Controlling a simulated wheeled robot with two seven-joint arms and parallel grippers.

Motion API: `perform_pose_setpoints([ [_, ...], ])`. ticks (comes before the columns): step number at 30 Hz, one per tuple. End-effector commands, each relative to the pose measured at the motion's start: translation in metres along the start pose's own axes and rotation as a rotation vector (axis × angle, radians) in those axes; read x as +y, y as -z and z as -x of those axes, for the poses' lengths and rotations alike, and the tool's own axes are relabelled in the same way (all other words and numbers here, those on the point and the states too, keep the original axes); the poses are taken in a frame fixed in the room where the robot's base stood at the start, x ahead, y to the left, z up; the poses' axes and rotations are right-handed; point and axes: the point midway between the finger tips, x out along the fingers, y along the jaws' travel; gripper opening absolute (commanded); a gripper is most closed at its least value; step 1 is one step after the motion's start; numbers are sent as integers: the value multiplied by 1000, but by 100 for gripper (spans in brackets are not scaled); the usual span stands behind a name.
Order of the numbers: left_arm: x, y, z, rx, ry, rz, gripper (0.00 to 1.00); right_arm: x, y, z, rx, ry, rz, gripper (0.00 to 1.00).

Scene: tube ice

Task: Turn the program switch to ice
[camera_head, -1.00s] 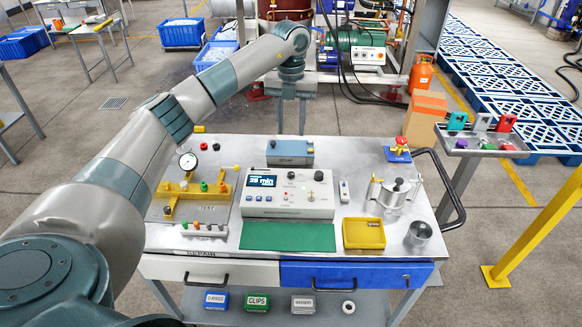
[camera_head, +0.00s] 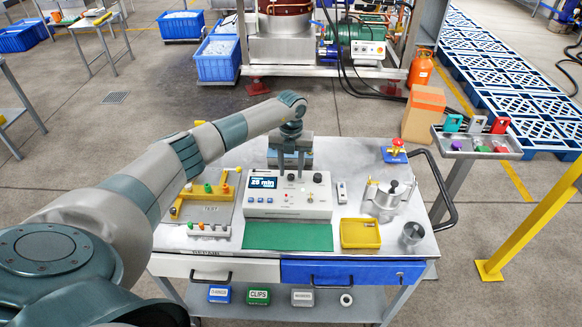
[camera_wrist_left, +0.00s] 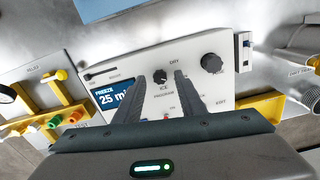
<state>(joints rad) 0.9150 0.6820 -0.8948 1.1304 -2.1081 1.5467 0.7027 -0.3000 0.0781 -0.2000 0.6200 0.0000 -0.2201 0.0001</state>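The white control box (camera_head: 262,208) stands on the metal cart top with a lit display (camera_head: 262,183); in the left wrist view the display (camera_wrist_left: 112,103) reads FREEZE and 25 mi. A small black knob (camera_wrist_left: 159,76) there has DRY above it and ICE and PROGRAM below it; its pointer direction is too small to tell. A larger black knob (camera_wrist_left: 211,63) is to its right. My left gripper (camera_head: 291,174) points down over the back of the box. In its wrist view the left gripper (camera_wrist_left: 161,77) is open, fingertips either side of the small knob; contact cannot be told. My right gripper is not in view.
A blue box (camera_head: 270,158) stands behind the control box. A yellow fixture (camera_head: 178,205) is left, a green mat (camera_head: 288,237) in front. A yellow tray (camera_head: 360,233), metal pot (camera_head: 388,197) and metal cup (camera_head: 413,233) are right.

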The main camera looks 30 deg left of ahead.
Motion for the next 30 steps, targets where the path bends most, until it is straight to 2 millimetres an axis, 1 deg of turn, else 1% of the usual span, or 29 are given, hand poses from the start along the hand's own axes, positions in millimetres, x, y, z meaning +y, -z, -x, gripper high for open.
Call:
perform_pose_setpoints([
  [5,0,1,-8,1,0,-1,37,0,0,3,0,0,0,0],
  [13,0,0,-8,0,0,-1,37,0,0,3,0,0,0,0],
  [14,0,0,-8,0,0,-1,29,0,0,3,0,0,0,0],
  [15,0,0,-8,0,0,-1,20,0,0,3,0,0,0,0],
  [17,0,0,-8,0,0,-1,6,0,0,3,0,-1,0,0],
  [18,0,0,-8,0,0,-1,0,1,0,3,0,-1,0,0],
  [25,0,0,-8,0,0,-6,0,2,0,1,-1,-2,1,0],
  [30,0,0,-9,-2,0,-35,0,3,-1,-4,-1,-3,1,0],
])
